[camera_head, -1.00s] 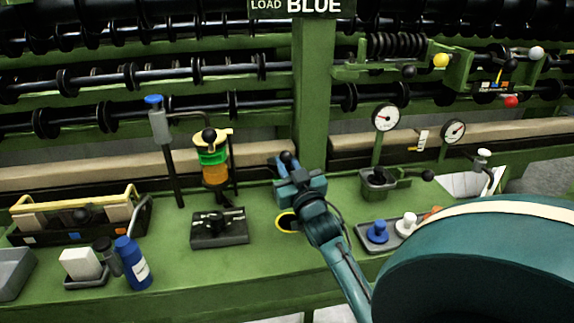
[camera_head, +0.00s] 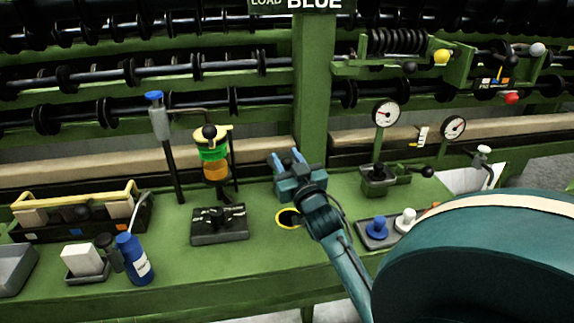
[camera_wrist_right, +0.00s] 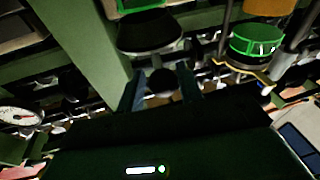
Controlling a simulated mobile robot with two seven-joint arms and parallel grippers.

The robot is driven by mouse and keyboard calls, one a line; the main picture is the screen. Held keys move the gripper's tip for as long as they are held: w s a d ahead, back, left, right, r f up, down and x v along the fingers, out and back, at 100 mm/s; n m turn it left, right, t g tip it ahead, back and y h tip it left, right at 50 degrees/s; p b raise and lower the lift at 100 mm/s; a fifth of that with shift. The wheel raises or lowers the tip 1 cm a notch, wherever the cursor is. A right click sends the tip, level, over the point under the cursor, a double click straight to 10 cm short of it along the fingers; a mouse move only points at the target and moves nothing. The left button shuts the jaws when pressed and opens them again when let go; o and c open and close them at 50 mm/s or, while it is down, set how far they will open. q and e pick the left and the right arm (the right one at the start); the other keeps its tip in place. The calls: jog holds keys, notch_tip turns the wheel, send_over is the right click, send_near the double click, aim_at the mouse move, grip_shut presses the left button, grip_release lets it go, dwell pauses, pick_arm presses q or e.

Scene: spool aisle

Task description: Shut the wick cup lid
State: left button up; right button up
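My right gripper (camera_head: 289,160) is over the bench in the head view, its two fingers spread. In the right wrist view, its fingers (camera_wrist_right: 160,90) stand either side of a black ball knob (camera_wrist_right: 162,82), with gaps beside it. A dark round lid-like piece (camera_wrist_right: 150,36) shows beyond, with a bright green edge. I cannot tell for sure whether this is the wick cup or how its lid sits. A yellow ring with a dark middle (camera_head: 279,222) is below the gripper, partly covered by my arm. My left gripper is not in view.
A green-and-orange cup with a yellow top (camera_head: 214,161) stands left of the gripper, behind a dark block (camera_head: 220,237). A blue bottle (camera_head: 134,260) stands front left. A green post (camera_head: 312,90) rises behind; a gauge (camera_head: 386,114) stands to the right.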

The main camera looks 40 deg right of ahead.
notch_tip(320, 180, up, 8)
jog(key=shift+r+p, duration=0.1)
jog(key=shift+p, duration=0.6)
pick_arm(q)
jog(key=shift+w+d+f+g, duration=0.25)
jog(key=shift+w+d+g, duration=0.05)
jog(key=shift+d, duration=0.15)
